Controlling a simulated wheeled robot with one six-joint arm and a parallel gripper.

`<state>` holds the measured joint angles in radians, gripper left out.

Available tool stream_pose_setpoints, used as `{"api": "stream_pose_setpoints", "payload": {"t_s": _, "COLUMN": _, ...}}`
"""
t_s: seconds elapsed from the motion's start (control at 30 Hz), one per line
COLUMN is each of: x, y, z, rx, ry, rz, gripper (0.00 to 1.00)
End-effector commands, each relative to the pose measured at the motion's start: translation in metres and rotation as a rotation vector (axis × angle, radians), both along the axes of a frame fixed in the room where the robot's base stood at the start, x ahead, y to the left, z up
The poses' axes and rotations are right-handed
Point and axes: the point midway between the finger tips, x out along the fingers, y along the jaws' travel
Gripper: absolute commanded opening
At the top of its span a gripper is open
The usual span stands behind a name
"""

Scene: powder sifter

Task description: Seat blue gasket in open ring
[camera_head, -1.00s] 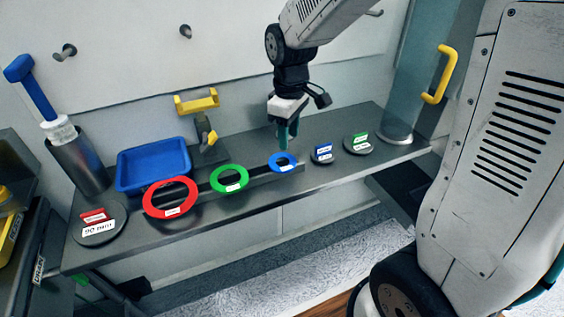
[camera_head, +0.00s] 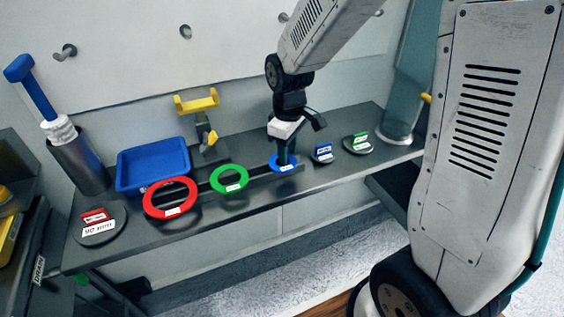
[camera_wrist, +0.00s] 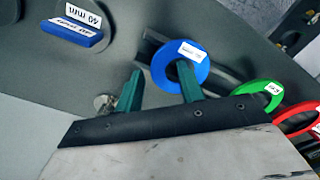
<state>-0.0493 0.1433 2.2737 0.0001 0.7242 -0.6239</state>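The blue gasket (camera_head: 273,165) sits at the right end of a dark rack on the bench, and it also shows in the wrist view (camera_wrist: 160,66) with a white label. My gripper (camera_head: 286,160) is lowered at it, pointing down. In the wrist view my gripper (camera_wrist: 159,70) has its two green fingers apart. One fingertip appears in or over the gasket's hole. The other is outside the band, with a visible gap. I cannot tell which thing is the open ring.
A green ring (camera_head: 217,187) and a red ring (camera_head: 148,204) stand on the same rack to the left. A blue tray (camera_head: 122,186), a yellow-topped stand (camera_head: 198,104) and a cylinder with a blue-handled tool (camera_head: 75,165) stand behind. Labelled discs lie at both ends.

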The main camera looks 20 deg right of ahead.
Motion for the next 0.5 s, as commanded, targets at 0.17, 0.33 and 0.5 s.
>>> {"api": "stream_pose_setpoints", "payload": {"t_s": 0.17, "x": -0.0002, "y": 0.0000, "z": -0.0002, "rx": -0.001, "ry": 0.001, "rz": 0.000, "gripper": 0.00}}
{"api": "stream_pose_setpoints", "payload": {"t_s": 0.33, "x": -0.0002, "y": 0.0000, "z": -0.0002, "rx": -0.001, "ry": 0.001, "rz": 0.000, "gripper": 0.00}}
{"api": "stream_pose_setpoints", "payload": {"t_s": 0.5, "x": -0.0004, "y": 0.0000, "z": 0.0000, "rx": 0.000, "ry": 0.001, "rz": 0.000, "gripper": 0.00}}
